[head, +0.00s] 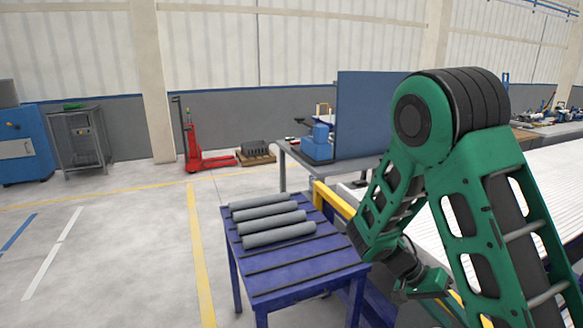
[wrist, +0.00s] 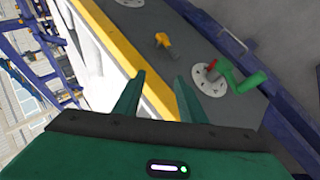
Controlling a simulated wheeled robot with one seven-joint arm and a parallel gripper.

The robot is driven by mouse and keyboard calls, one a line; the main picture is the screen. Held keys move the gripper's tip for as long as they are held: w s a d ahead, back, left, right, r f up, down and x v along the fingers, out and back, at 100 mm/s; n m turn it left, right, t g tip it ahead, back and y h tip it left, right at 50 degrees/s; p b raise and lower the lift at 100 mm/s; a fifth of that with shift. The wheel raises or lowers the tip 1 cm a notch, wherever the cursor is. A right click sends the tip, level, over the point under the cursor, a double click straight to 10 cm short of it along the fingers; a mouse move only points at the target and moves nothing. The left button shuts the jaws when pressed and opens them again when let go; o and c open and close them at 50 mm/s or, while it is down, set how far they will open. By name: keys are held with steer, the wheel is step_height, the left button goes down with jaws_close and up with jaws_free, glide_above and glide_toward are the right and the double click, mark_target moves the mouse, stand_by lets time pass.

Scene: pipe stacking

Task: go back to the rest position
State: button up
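My gripper shows in the wrist view (wrist: 160,98) with its two green fingers apart and nothing between them. In the head view my green arm is bent at the right, and its wrist end hangs beside the right edge of the blue table; the fingers cannot be made out there. Several grey pipes, among them the nearest pipe (head: 278,236), lie side by side on the blue table (head: 300,270), apart from my arm.
A white-topped conveyor (head: 545,165) with a yellow edge (head: 333,199) runs behind my arm. A grey workbench with a blue panel (head: 365,115) stands behind the table. A red pallet jack (head: 190,145) is at the back. The floor at the left is clear.

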steer(key=s+d+r+n+t+y, duration=0.1)
steer(key=s+r+t+y, duration=0.1)
steer(key=s+r+y, duration=0.2)
steer(key=s+d+r+n+t+y, duration=0.1)
steer(key=s+r+y, duration=0.3)
steer(key=s+r, duration=0.7)
steer(key=s, duration=0.5)
steer(key=shift+s+n+t+y, duration=0.3)
steer(key=shift+s+t+y, duration=0.05)
steer(key=shift+t+y, duration=0.05)
steer(key=shift+w+f, duration=0.25)
steer(key=shift+w, duration=0.35)
